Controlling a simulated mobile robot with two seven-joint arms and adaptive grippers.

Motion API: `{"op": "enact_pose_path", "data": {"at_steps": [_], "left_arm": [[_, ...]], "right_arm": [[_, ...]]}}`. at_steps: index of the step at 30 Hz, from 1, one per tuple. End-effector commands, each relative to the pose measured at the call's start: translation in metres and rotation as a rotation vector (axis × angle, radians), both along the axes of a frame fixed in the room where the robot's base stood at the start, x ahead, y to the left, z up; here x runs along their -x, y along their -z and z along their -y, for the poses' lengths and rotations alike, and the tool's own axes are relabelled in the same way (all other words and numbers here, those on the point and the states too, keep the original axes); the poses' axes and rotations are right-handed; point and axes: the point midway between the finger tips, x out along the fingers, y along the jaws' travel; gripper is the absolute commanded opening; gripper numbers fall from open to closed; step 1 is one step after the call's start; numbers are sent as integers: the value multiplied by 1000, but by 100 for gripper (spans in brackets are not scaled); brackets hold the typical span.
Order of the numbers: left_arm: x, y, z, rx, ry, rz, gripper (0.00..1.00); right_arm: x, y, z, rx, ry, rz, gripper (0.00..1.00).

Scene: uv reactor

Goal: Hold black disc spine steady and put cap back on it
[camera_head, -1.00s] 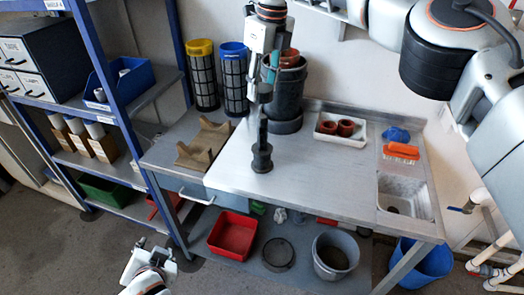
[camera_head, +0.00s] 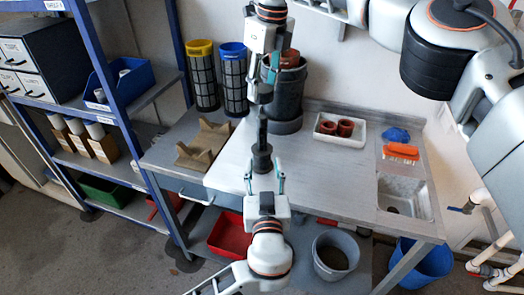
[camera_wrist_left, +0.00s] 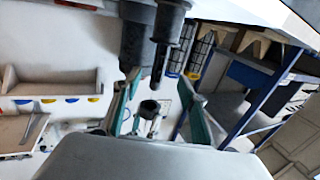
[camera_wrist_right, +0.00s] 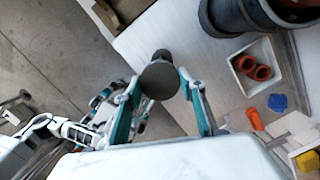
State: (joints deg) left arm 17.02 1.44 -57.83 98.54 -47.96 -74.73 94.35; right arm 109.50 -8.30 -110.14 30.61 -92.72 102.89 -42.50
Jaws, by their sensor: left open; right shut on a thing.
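The black disc spine (camera_head: 262,158) stands upright near the table's front edge, a thin rod rising from a wider base. My right gripper (camera_head: 263,92), above it, is shut on the dark cap (camera_wrist_right: 160,80). In the left wrist view, which looks upside down, the cap (camera_wrist_left: 150,107) is just past the tip of the spine's rod (camera_wrist_left: 158,66), seemingly apart. My left gripper (camera_head: 264,178) is open, its fingers on either side of the spine's lower part in the head view; I cannot tell whether they touch it. The cap mostly hides the spine in the right wrist view.
A grey barrel (camera_head: 287,95) stands behind the spine. A wooden cradle (camera_head: 206,145) lies to the left, and a white tray (camera_head: 326,137) with brown rings to the right. A sink (camera_head: 405,200) is farther right. The tabletop between spine and sink is clear.

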Motion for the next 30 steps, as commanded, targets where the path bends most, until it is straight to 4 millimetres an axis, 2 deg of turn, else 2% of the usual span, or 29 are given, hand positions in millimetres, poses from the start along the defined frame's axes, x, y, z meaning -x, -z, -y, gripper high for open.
{"op": "enact_pose_path", "data": {"at_steps": [7,11,30], "left_arm": [[0,0,-1,-1,-1,-2,42],[-7,1,-1,-3,-1,-1,42],[-106,0,-5,-5,-2,-1,42]], "right_arm": [[0,0,0,0,0,0,25],[0,0,0,0,0,0,25],[0,0,0,0,0,0,25]]}}
